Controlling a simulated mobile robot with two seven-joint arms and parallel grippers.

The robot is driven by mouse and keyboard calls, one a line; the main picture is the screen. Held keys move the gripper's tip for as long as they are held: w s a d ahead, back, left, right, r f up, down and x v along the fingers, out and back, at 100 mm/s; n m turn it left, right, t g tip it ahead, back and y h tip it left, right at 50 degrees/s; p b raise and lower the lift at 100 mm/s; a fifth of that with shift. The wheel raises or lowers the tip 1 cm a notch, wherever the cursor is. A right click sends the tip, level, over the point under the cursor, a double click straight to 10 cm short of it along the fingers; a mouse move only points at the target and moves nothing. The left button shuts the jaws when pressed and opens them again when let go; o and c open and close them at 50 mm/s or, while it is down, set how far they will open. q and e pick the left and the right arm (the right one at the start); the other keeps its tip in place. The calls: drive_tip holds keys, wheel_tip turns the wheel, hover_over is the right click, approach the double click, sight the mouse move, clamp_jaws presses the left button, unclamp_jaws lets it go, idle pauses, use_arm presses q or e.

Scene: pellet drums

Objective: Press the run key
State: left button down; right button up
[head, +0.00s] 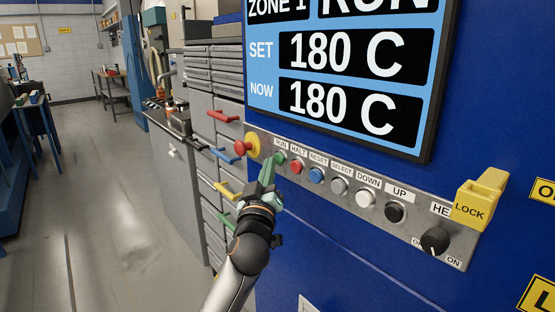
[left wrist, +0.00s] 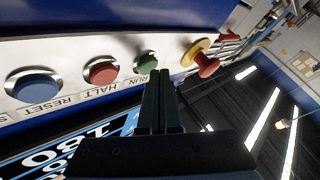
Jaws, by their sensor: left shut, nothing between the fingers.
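The green run key (head: 282,158) sits under the RUN label on the grey key panel (head: 330,203) of the blue machine. In the left wrist view the run key (left wrist: 146,64) shows just beyond my fingertips. My left gripper (head: 270,168) is shut and empty, its fingers pointing at the panel close to the run key. In the left wrist view the closed fingers (left wrist: 160,78) end slightly right of the key and partly below it. I cannot tell whether they touch it. My right gripper is in neither view.
The red halt key (head: 297,166) and blue reset key (head: 316,175) lie right of the run key. A red emergency knob (head: 242,147) on a yellow base sticks out to its left. The display above reads 180 C. A yellow lock (head: 477,200) juts out farther right.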

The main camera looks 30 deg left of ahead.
use_arm(q)
drive_tip(key=shift+s+a, duration=0.2)
drive_tip(key=shift+s, duration=0.2)
drive_tip(key=shift+s, duration=0.1)
drive_tip(key=s, duration=0.1)
drive_tip(key=s+a, duration=0.1)
drive_tip(key=s, duration=0.1)
drive_tip(key=s+a+p, duration=0.1)
drive_tip(key=shift+s, duration=0.25)
idle(0.4)
